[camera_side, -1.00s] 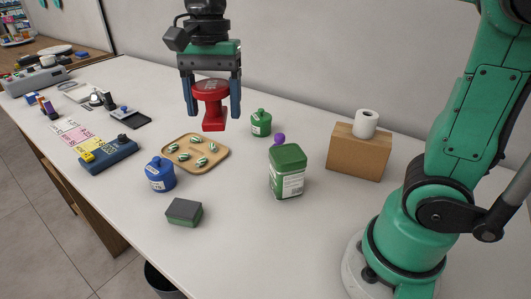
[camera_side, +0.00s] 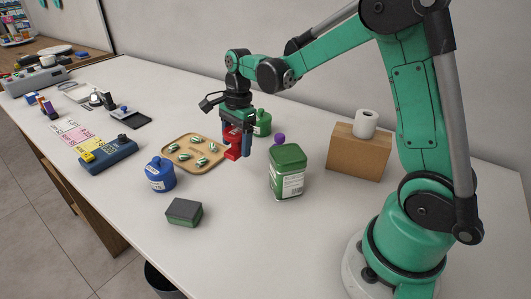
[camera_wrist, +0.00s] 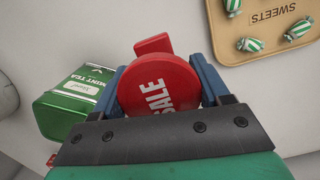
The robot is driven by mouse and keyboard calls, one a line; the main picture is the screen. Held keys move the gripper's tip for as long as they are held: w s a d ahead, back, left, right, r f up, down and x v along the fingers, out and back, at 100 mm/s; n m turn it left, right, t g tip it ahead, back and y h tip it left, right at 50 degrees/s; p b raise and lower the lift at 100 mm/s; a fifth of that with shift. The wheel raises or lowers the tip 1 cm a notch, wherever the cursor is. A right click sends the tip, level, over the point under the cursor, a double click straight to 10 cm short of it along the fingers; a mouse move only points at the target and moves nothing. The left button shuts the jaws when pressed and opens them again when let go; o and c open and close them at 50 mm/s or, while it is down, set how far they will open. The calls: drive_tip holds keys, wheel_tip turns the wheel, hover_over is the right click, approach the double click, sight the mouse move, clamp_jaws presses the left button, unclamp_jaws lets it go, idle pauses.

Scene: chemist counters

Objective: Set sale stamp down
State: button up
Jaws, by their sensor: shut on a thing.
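The red sale stamp (camera_side: 232,151) is between the fingers of my gripper (camera_side: 235,148), upright, at counter level or just above it. I cannot tell whether its base touches the counter. In the wrist view the stamp (camera_wrist: 160,88) shows its round top with "SALE" in white, with a blue finger on each side. My gripper (camera_wrist: 165,95) is shut on it. The stamp stands between the sweets tray and the mint tea tin, apart from both.
The wooden sweets tray (camera_side: 180,166) is just left, a green bottle (camera_side: 262,124) close behind, and the green tea tin (camera_side: 287,175) to the right. The counter (camera_side: 240,225) in front is clear.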

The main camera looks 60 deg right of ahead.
sight(239, 174)
drive_tip(key=shift+f, duration=3)
drive_tip(key=shift+f, duration=0.1)
drive_tip(key=o, duration=1.3)
